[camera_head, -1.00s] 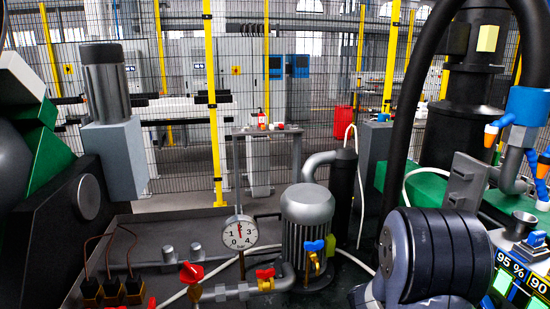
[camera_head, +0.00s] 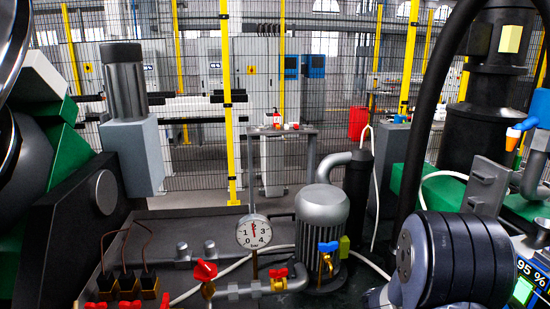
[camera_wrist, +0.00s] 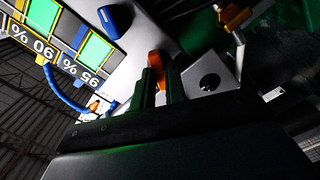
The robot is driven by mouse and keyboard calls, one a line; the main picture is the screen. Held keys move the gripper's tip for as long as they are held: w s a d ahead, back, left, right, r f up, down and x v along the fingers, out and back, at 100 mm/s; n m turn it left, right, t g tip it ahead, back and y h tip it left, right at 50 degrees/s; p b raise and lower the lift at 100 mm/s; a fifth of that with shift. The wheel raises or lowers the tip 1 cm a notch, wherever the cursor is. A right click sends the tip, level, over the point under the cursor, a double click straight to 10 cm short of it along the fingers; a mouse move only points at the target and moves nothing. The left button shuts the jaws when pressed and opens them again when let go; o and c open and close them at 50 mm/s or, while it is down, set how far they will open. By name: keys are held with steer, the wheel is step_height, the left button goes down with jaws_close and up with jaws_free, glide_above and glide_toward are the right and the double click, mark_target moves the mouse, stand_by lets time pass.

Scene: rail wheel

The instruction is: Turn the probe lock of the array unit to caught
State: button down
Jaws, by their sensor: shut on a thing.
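In the wrist view my gripper (camera_wrist: 161,84) has its two dark fingers close together around a small orange piece (camera_wrist: 157,62). The piece stands up between the fingertips, in front of a grey panel. I take it for the probe lock's handle, but its setting cannot be read, as the fingers hide its lower part. A grey plate with a round dark hole (camera_wrist: 209,82) lies just right of the fingers. The array unit's panel shows green displays (camera_wrist: 92,50) marked 95 % and 90 %. In the head view its 95 % display (camera_head: 523,290) shows at the lower right edge; my gripper is hidden there.
A blue knob (camera_wrist: 115,18) and a blue cable (camera_wrist: 65,92) are near the gripper. In the head view, a pressure gauge (camera_head: 254,232), a grey motor (camera_head: 322,215) and red valve handles (camera_head: 205,270) stand left of my arm. A thick black hose rises beside it.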

steer(key=n, duration=0.4)
steer(key=shift+p, duration=0.35)
steer(key=shift+n, duration=0.9)
steer(key=c, duration=1.3)
jaws_free()
steer(key=shift+s+a+b, duration=0.15)
steer(key=shift+a+b, duration=0.5)
steer(key=shift+a, duration=1.1)
steer(key=shift+s+a+b, duration=0.15)
steer(key=shift+a+b, duration=0.45)
steer(key=shift+a, duration=1.15)
